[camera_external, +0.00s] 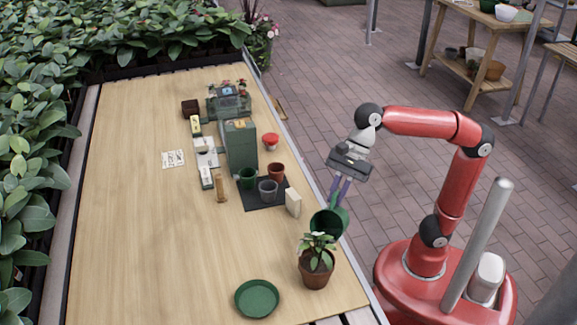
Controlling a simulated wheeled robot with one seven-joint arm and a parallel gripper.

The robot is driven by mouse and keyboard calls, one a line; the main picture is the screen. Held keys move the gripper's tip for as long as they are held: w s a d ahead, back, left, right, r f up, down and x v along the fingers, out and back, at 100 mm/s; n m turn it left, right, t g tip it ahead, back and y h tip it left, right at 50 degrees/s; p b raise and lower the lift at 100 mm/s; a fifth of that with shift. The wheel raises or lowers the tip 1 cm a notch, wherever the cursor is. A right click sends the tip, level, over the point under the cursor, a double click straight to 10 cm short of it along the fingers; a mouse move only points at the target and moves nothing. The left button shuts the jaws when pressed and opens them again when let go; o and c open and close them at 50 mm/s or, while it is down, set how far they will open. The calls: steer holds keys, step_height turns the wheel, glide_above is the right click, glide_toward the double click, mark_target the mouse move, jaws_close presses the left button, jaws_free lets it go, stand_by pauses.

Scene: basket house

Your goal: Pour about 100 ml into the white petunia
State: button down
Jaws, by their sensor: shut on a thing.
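A potted plant with green leaves and a little white among them stands in a terracotta pot (317,272) near the front right of the table. This seems to be the white petunia, though its flowers are too small to be sure. My gripper (341,190) points down at the table's right edge, its purple fingers shut on a green jug (326,224). The jug is just behind the plant, close to its leaves. I cannot tell its exact tilt, whether it touches the table, or whether liquid is in it or leaving it.
A green saucer (257,299) lies left of the plant. Behind are a black mat (254,203) with small pots, a cream block (293,203), a tall grey-green box (240,146) and a red bowl (271,141). The table's left half is mostly clear.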

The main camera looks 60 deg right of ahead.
mark_target(333, 214)
steer(key=shift+a+r+h, duration=0.7)
steer(key=shift+a+r, duration=0.05)
steer(key=shift+r, duration=0.05)
stand_by(1.1)
steer(key=d+f+y, duration=0.1)
steer(key=d+f+y+b, duration=0.1)
steer(key=shift+f, duration=0.4)
steer(key=shift+r, duration=0.2)
steer(key=f+b, duration=0.1)
steer(key=b, duration=0.1)
steer(key=y+b, duration=0.1)
steer(key=b, duration=0.1)
steer(key=shift+w+d+f+b, duration=0.1)
steer(key=shift+d+f+b, duration=0.3)
steer(key=f+y+b, duration=0.1)
steer(key=d+b, duration=0.1)
steer(key=b, duration=0.1)
steer(key=shift+w+d+f+y, duration=0.1)
steer(key=shift+d+f+y, duration=0.05)
steer(key=shift+f+y, duration=0.25)
steer(key=shift+d+f+m+y+b, duration=0.3)
steer(key=shift+d+y+b, duration=0.35)
steer(key=shift+b, duration=0.6)
